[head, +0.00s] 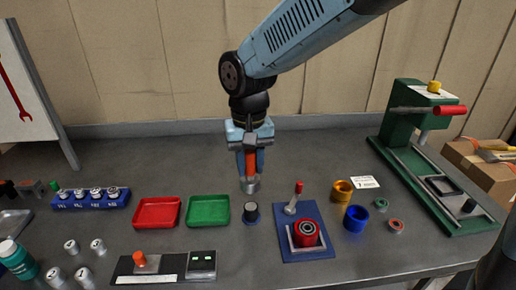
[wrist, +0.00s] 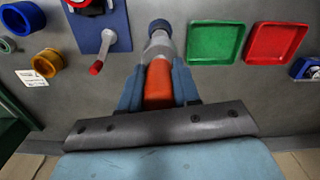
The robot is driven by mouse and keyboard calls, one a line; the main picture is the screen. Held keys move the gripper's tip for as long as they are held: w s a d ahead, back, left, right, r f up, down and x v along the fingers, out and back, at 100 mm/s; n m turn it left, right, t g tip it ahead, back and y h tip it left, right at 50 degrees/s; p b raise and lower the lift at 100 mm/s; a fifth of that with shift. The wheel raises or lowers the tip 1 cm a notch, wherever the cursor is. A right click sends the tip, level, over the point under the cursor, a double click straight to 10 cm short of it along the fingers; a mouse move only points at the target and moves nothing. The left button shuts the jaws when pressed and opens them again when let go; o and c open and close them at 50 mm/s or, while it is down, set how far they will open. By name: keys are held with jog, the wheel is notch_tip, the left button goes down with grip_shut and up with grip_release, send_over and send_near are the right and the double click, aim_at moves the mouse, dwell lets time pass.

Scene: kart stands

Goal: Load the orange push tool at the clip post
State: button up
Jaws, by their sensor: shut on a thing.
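My gripper (head: 250,172) is shut on the orange push tool (head: 250,165) and holds it upright above the table, grey metal end down. In the wrist view the orange handle (wrist: 158,84) sits between my blue fingers, with the grey end (wrist: 158,47) beyond them. A short dark post with a pale top and blue base (head: 251,213), which looks like the clip post, stands on the table just in front of the tool. A dark round part at the tool's far end shows in the wrist view (wrist: 158,25). I cannot tell whether tool and post touch.
A green tray (head: 208,211) and a red tray (head: 157,213) lie left of the post. A blue fixture plate (head: 313,252) with a red round part (head: 306,233) and red-handled lever lies right. Gold (head: 342,191) and blue (head: 356,219) rings and a green press (head: 421,150) stand farther right.

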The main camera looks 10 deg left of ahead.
aim_at(251, 178)
jog(key=shift+a+f, duration=0.1)
jog(key=shift+a, duration=0.05)
jog(key=shift+w+f, duration=0.15)
jog(key=shift+f, duration=2.7)
jog(key=shift+f, duration=0.55)
jog(key=shift+r, duration=0.1)
jog(key=shift+r, duration=3.45)
